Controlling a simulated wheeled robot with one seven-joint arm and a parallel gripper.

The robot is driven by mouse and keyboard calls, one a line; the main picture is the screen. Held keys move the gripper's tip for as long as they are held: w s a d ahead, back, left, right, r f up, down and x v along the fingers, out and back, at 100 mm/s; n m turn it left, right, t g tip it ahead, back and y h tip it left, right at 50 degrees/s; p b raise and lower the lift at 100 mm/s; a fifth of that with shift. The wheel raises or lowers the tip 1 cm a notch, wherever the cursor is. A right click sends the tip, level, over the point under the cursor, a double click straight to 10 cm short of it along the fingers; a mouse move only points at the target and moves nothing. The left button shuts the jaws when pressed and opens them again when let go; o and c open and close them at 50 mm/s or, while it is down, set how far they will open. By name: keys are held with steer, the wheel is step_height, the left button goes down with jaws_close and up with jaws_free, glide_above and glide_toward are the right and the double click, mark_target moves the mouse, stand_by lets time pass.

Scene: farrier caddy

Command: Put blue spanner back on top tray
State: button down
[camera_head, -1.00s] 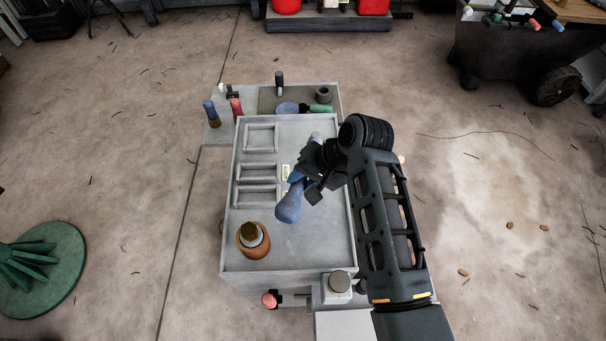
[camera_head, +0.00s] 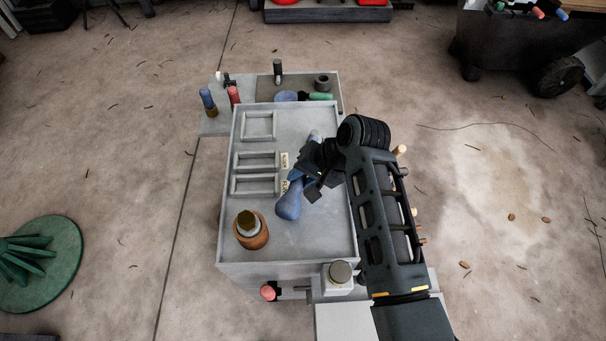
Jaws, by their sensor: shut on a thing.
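The blue spanner (camera_head: 289,205) is held in my gripper (camera_head: 308,183) over the right part of the top tray (camera_head: 310,240). Its wide blue end points down and left in the picture, and a paler end shows beyond the gripper at the upper right. The gripper is shut on its middle and hides that part. I cannot tell whether the spanner touches the tray floor. The grey top tray has several raised rectangular frames (camera_head: 256,185) on its left side, with small labels beside them.
Behind the tray, a lower shelf (camera_head: 216,124) holds a blue-handled tool (camera_head: 208,100), a red-handled tool (camera_head: 233,96) and other items. A green ribbed stand (camera_head: 45,255) is on the floor at left. The tray's front middle is clear.

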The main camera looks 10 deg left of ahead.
steer(key=shift+f, duration=0.45)
steer(key=c, duration=0.7)
jaws_free()
steer(key=shift+b+v, duration=0.3)
steer(key=shift+v, duration=3.6)
steer(key=shift+f, duration=0.1)
